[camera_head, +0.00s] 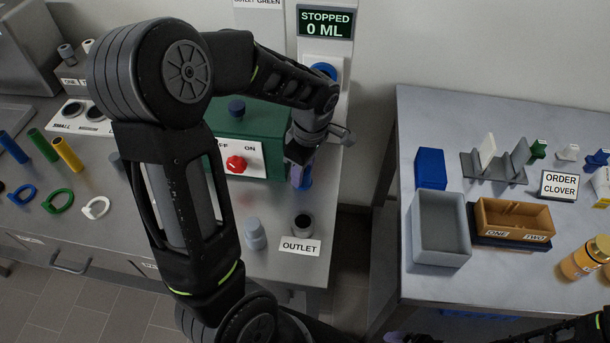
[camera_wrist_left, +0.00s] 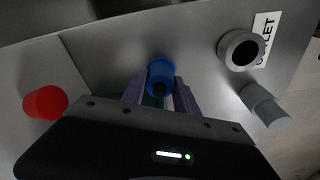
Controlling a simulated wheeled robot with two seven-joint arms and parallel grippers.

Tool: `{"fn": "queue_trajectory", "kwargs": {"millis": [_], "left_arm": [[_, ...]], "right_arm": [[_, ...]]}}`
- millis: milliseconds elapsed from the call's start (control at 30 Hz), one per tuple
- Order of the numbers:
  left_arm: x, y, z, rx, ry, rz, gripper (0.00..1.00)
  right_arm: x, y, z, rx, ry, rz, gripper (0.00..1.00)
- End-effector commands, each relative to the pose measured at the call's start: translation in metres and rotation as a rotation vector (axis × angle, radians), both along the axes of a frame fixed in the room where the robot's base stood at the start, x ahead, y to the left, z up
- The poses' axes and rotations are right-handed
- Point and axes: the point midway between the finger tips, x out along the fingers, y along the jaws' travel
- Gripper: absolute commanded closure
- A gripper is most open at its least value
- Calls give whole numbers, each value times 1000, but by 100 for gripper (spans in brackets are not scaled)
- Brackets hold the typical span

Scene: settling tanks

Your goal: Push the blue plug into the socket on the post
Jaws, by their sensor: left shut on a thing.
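My left gripper (camera_head: 301,183) points down over the left bench, in front of the green box. In the left wrist view its two purple fingers (camera_wrist_left: 160,95) are shut on the blue plug (camera_wrist_left: 161,72), which has a dark round end. In the head view the plug is mostly hidden by the gripper. The post (camera_head: 341,95) stands behind and above the gripper, with a blue round socket (camera_head: 323,69) below the sign "STOPPED 0 ML". The plug is apart from the socket.
The green box (camera_head: 262,120) has a red knob (camera_head: 236,163) marked OFF and ON. The outlet cup (camera_head: 302,225) and a grey cylinder (camera_head: 255,235) stand at the bench's front. A gap separates this bench from the right table (camera_head: 420,290), which holds trays.

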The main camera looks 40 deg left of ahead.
Motion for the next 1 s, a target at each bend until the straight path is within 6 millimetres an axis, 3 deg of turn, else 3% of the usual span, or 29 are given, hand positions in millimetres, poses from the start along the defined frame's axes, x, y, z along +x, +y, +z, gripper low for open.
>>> {"fn": "queue_trajectory", "kwargs": {"millis": [467, 1000], "left_arm": [[0, 0, 4, 0, -1, 0, 100], [1, 0, 40, 0, -2, 0, 100]], "right_arm": [[0, 0, 3, 0, 0, 0, 0], [0, 0, 27, 0, 0, 0, 0]]}}
